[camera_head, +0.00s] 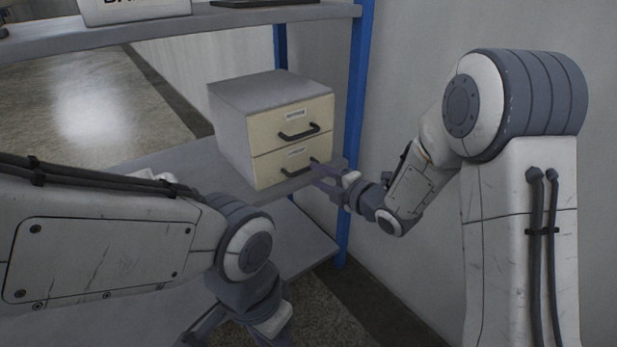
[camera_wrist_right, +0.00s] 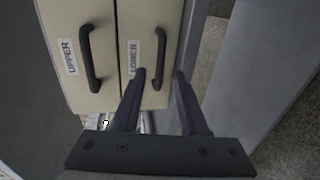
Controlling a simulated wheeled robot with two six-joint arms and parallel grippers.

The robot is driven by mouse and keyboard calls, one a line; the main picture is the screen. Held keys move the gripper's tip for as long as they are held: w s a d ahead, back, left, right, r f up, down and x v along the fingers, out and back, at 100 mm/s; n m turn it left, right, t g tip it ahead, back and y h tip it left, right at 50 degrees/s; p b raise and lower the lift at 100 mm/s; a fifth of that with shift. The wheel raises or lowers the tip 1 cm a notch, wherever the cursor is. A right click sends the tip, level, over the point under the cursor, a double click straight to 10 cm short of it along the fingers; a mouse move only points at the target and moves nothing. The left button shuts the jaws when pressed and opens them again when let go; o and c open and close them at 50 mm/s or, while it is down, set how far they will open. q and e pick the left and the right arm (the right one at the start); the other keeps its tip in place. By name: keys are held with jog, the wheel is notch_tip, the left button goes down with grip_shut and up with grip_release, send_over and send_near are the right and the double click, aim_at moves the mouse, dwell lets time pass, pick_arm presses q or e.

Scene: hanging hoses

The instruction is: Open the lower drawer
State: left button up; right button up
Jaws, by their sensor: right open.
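A small two-drawer cabinet (camera_head: 230,125) with a grey top and cream fronts stands on the shelf. The lower drawer (camera_head: 266,172) looks closed; its dark handle (camera_wrist_right: 160,58) and "LOWER" label show in the right wrist view. The upper drawer (camera_head: 270,128) also looks closed, with its own dark handle (camera_wrist_right: 90,58). My right gripper (camera_wrist_right: 160,74) is open at the lower handle, which appears between its two fingers; I cannot tell whether they touch it. My left gripper (camera_head: 232,335) is low at the bottom edge of the head view, partly cut off, away from the cabinet.
The cabinet stands near the right end of a grey shelf (camera_head: 190,158), close to a blue upright (camera_head: 357,90). An upper shelf (camera_head: 230,22) runs above it. A wall lies at the right, and floor shows below.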

aim_at(307, 170)
jog(key=shift+b+x, duration=0.5)
jog(key=shift+x, duration=1.8)
grip_shut()
